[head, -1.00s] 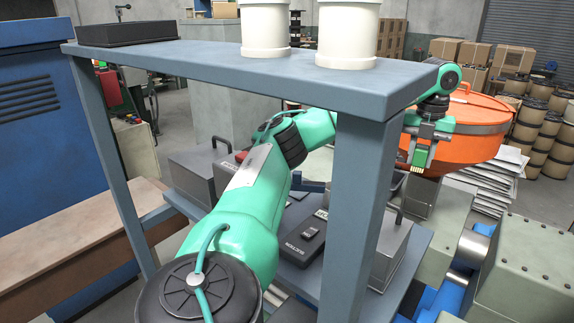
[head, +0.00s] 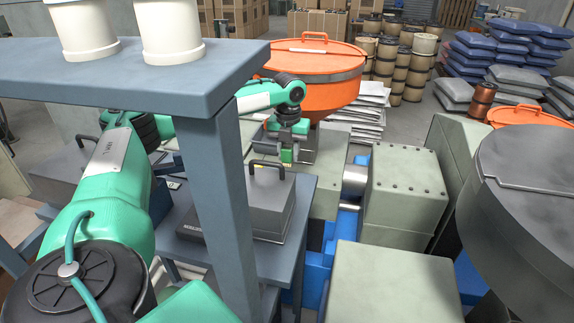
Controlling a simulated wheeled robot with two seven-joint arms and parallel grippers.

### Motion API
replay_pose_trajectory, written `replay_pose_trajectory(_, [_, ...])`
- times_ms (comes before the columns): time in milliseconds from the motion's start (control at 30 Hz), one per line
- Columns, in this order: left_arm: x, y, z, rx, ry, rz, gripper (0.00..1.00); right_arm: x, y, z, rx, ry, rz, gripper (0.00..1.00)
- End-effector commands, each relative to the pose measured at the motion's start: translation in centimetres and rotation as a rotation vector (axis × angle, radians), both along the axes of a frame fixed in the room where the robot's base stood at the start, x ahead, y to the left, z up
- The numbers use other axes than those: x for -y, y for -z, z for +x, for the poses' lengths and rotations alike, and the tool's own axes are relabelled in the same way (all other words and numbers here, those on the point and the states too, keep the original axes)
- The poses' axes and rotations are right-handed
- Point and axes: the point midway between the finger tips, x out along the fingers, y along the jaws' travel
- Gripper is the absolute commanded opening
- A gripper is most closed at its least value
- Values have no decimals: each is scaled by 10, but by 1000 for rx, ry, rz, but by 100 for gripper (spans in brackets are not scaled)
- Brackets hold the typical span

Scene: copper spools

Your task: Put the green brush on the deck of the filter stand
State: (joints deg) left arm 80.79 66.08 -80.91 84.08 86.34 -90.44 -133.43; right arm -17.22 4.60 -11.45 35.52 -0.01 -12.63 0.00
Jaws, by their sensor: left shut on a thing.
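The green brush (head: 287,155) hangs below the wrist of my left arm, small in the head view. My left gripper (head: 287,149) is shut on it, in the air in front of the orange-lidded tub and behind the grey box with a handle. What I take as the filter stand (head: 160,73) is the blue-grey frame close in front at the left. Two white canisters (head: 173,35) stand on its top deck. Its leg hides part of my left arm. My right gripper is not in view.
The grey box (head: 245,205) with a black handle stands on a lower shelf behind the stand's leg. The orange tub (head: 310,95) is behind the gripper. Grey-green machine housings (head: 405,205) and a dark round drum (head: 525,200) fill the right side.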

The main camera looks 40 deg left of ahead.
Motion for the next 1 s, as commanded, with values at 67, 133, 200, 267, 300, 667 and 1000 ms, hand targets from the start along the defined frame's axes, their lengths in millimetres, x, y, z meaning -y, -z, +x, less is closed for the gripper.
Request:
replay_pose_trajectory(67, [0,12,-1,-4,0,0,6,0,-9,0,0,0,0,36])
replay_pose_trajectory(133, [0,21,0,-1,0,0,6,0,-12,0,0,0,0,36])
replay_pose_trajectory(200, [0,27,0,0,-1,0,6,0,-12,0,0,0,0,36])
replay_pose_trajectory(267, [0,32,0,-1,-1,0,6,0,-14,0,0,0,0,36])
replay_pose_trajectory(300, [0,36,0,-2,-1,0,6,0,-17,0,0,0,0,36])
replay_pose_trajectory(667, [0,73,0,1,0,0,6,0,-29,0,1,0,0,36])
replay_pose_trajectory(1000, [0,76,0,1,0,0,37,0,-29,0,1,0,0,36])
